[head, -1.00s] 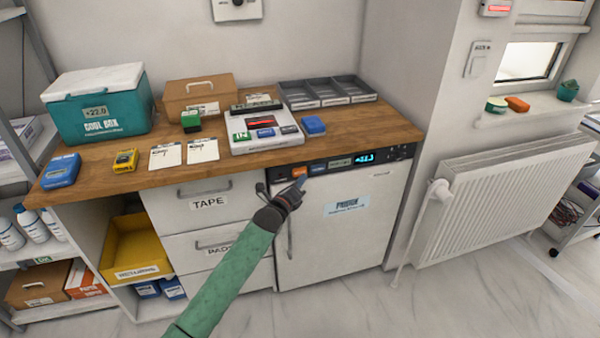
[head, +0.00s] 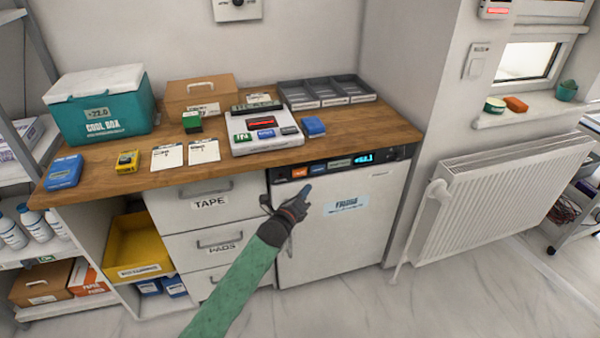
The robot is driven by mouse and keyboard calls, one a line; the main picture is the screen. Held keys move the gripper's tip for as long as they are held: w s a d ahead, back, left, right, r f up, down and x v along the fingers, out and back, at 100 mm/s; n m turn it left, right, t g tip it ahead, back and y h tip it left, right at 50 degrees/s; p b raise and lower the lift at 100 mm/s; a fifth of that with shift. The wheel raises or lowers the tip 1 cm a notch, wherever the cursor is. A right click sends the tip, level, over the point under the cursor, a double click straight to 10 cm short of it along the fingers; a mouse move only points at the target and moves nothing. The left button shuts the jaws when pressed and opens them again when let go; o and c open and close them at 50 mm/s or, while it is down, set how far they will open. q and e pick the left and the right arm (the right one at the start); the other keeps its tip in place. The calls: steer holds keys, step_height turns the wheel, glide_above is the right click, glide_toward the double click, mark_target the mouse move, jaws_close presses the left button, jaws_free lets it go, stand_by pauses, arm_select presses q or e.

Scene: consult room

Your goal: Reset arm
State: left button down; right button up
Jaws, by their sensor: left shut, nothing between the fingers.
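My left gripper (head: 304,192) is at the end of my green-sleeved left arm, which comes up from the bottom of the head view. It is shut and empty, in front of the upper part of the white fridge door (head: 345,235). Its tip is just below the fridge's dark control strip (head: 398,154), apart from it in the picture. The strip carries an orange button (head: 299,171), a blue button (head: 318,167) and a lit blue display (head: 364,157). My right gripper is out of view.
The wooden counter (head: 225,168) above holds a teal cool box (head: 100,118), a brown case (head: 201,97), grey trays (head: 325,92) and small devices. Drawers (head: 205,245) are left of the fridge. A radiator (head: 500,195) stands right. Marble floor is free in front.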

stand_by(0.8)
